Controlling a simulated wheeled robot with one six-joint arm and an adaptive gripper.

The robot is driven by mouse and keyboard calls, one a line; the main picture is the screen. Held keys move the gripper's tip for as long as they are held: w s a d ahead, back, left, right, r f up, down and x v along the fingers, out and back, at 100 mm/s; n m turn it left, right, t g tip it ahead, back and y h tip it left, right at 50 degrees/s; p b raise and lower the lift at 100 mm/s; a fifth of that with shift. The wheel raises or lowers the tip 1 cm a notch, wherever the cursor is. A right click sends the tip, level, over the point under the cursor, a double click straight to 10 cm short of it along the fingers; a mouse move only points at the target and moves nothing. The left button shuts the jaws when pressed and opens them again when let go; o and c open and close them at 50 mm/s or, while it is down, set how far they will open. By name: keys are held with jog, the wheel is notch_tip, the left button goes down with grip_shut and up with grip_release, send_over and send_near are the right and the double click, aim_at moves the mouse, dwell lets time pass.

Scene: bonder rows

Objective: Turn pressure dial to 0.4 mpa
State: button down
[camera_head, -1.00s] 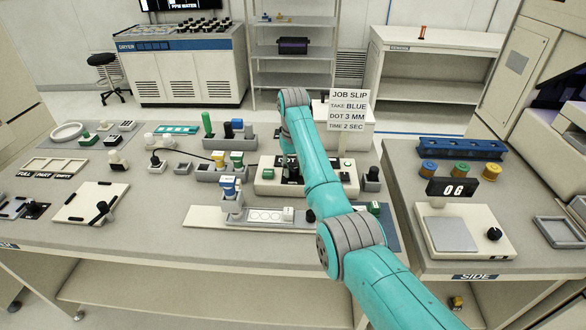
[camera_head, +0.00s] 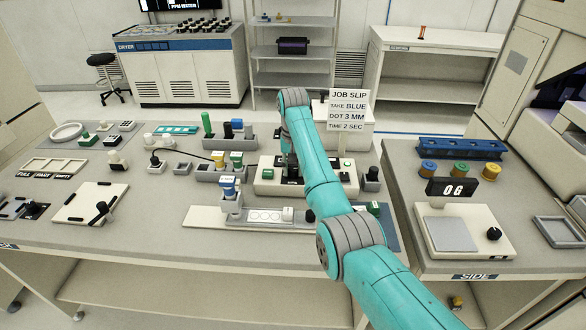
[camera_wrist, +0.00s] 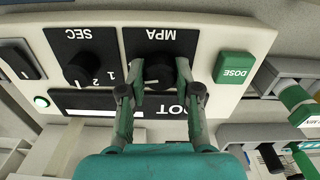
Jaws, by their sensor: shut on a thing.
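The pressure dial (camera_wrist: 158,72) is a black knob under the upside-down MPA label in the wrist view. It sits on a cream panel (camera_wrist: 205,108) with a black SEC dial (camera_wrist: 84,70) beside it and a green DOSE button (camera_wrist: 235,67). My gripper (camera_wrist: 160,90) has its two fingers on either side of the MPA dial, shut on it. The dial's pointer and scale are partly hidden by the fingers, so its setting cannot be read. In the head view the dispenser box (camera_head: 266,188) stands mid-bench, with my arm covering the dial.
A job slip sign (camera_head: 348,108) stands behind the box. A scale (camera_head: 450,228) sits on the right bench.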

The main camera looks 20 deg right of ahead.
aim_at(293, 168)
jog(key=c, duration=0.8)
grip_release()
jog(key=shift+r, duration=3.75)
